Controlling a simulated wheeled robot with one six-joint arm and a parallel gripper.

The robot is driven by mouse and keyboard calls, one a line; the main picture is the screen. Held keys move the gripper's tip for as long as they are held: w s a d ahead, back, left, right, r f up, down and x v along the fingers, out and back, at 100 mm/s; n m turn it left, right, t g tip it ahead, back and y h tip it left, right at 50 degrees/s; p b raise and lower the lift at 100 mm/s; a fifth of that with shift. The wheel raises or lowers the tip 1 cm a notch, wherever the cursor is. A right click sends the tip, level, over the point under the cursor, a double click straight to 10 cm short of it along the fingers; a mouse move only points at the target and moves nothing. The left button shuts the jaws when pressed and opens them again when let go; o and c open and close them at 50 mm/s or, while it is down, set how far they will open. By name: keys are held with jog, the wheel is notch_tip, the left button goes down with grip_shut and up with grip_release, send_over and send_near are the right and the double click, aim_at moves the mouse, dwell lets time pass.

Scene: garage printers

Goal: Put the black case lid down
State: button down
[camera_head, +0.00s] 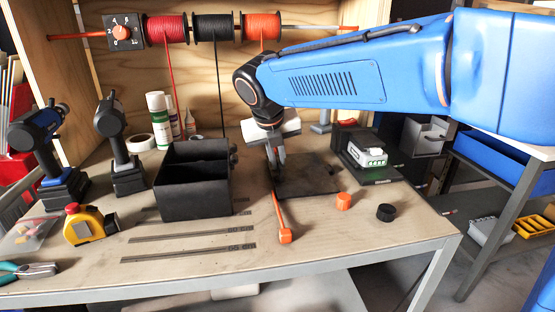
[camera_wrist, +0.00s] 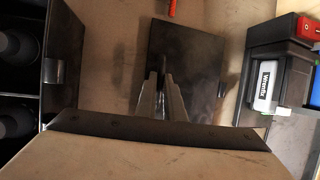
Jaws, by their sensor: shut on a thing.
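The black case lid (camera_head: 318,179) is a thin, dark, flat panel at the middle right of the workbench. In the wrist view the lid (camera_wrist: 203,60) lies below my fingers, with a small dark grip rising between their tips. My gripper (camera_head: 277,170) points down at the lid's left part and is shut on that grip; the fingers also show in the wrist view (camera_wrist: 162,80). The lid looks level and at or very close to the bench top; I cannot tell whether it touches. An open black case (camera_head: 194,196) with a divider stands left of my gripper.
An orange-handled tool (camera_head: 284,225), an orange cap (camera_head: 343,201) and a black cap (camera_head: 385,212) lie in front of the lid. A dark unit with a white-green block (camera_head: 367,156) stands right of it. The bench front (camera_head: 190,265) is mostly clear.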

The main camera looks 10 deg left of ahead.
jog(key=c, duration=1.9)
grip_release()
jog(key=shift+o, duration=0.2)
jog(key=shift+r, duration=0.15)
jog(key=v, duration=1.1)
jog(key=shift+s+r, duration=0.25)
jog(key=shift+r, duration=0.15)
jog(key=shift+a, duration=0.1)
